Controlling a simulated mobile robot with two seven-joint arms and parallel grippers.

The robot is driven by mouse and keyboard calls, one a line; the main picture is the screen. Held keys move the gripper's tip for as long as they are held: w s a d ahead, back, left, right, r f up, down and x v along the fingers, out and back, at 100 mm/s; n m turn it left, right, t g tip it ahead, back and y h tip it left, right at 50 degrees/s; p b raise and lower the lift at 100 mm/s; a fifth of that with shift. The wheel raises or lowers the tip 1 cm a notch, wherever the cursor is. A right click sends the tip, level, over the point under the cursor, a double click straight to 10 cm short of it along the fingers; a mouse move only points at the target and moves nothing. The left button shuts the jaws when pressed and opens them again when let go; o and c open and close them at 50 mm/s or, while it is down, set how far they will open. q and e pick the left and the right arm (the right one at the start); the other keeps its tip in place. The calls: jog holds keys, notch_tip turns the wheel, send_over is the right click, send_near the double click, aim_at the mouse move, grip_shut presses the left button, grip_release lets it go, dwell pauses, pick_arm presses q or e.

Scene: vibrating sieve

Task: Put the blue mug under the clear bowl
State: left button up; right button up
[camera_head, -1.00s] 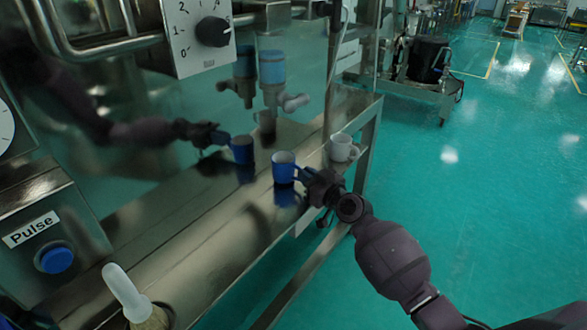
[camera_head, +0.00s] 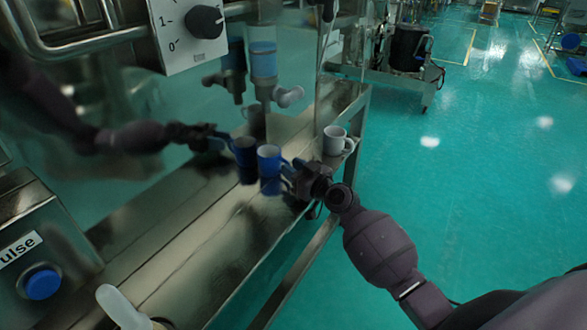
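The blue mug (camera_head: 269,161) is upright over the shiny steel shelf; I cannot tell whether it touches it. My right gripper (camera_head: 292,171) is at its right side, shut on the handle. The clear bowl (camera_head: 263,60), with blue contents and a white tap below, hangs on the machine above and behind the mug. The mug is in front of the bowl's tap, not under it. The steel panel behind mirrors the mug, the bowl and my arm. My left gripper is not in view.
A white mug (camera_head: 337,141) stands on the shelf at the right. A dial panel (camera_head: 190,30) hangs above, and a box with a blue button (camera_head: 42,283) is at lower left. A white-handled brush (camera_head: 122,308) is at the bottom. The shelf between is bare.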

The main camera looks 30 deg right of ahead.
jog(key=shift+o, duration=0.3)
jog(key=shift+r, duration=0.2)
jog(key=b+v, duration=0.1)
jog(key=v, duration=1.1)
jog(key=s+a+f+m+g+h, duration=0.1)
jog(key=s+a+f+g+h, duration=0.1)
jog(key=s+f, duration=0.7)
jog(key=s+a+f+m+g+h, duration=0.1)
jog(key=s+a+f+g+h, duration=0.2)
jog(key=s+f, duration=0.7)
jog(key=shift+s+a+f+g, duration=0.3)
jog(key=shift+a+f, duration=0.05)
jog(key=shift+f, duration=0.35)
